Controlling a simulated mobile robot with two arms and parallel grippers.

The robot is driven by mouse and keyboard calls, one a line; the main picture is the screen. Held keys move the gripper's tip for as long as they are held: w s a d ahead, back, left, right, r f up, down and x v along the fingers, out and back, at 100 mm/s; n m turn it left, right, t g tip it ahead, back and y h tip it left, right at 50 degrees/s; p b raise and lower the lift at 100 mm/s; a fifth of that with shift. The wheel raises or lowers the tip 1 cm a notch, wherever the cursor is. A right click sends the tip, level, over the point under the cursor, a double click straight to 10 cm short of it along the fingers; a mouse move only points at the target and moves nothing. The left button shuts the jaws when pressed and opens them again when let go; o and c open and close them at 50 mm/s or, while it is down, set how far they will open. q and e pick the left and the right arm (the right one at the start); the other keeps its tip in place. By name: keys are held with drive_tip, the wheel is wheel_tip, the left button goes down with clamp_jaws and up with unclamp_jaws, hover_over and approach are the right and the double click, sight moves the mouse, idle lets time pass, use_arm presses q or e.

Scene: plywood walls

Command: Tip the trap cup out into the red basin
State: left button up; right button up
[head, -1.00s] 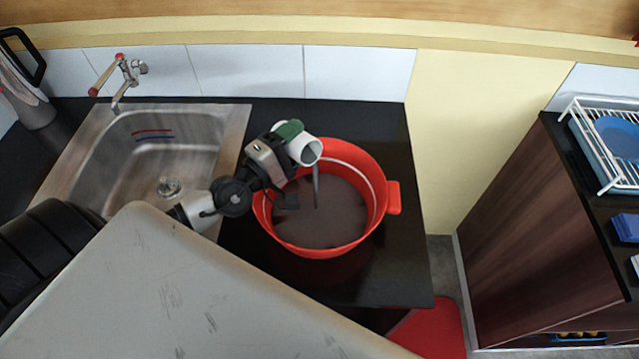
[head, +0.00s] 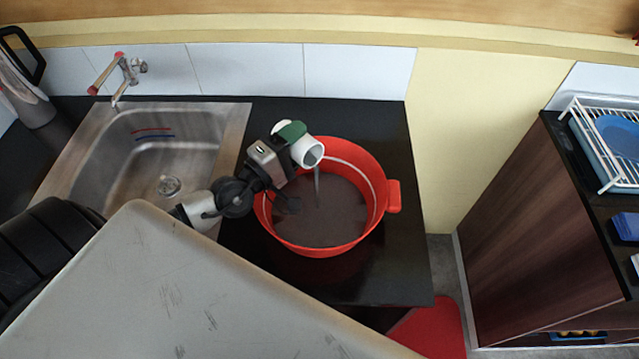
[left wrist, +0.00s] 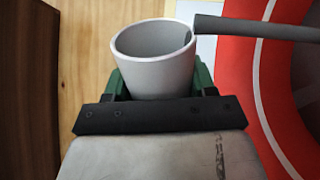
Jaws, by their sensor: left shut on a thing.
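The trap cup (head: 308,152) is white and is tilted on its side above the back left part of the red basin (head: 381,217). Its open mouth faces right and down. A thin grey stream (head: 317,185) runs from its lip into the basin, and also shows in the left wrist view (left wrist: 255,27). The basin holds dark grey-brown liquid. My left gripper (head: 291,143) is shut around the cup with its green fingers; the cup (left wrist: 152,70) sits between both fingers in the left wrist view. The inside bottom of the cup is hidden. My right gripper is out of view.
The basin stands on a black worktop (head: 390,285), right of a steel sink (head: 188,160) with a tap (head: 125,75). Across a gap at right is a cabinet (head: 545,240) with a dish rack (head: 610,150).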

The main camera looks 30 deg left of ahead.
use_arm(q)
drive_tip(key=shift+d+f+m, duration=0.1)
drive_tip(key=shift+f+m, duration=0.05)
drive_tip(key=shift+m, duration=0.25)
idle(0.4)
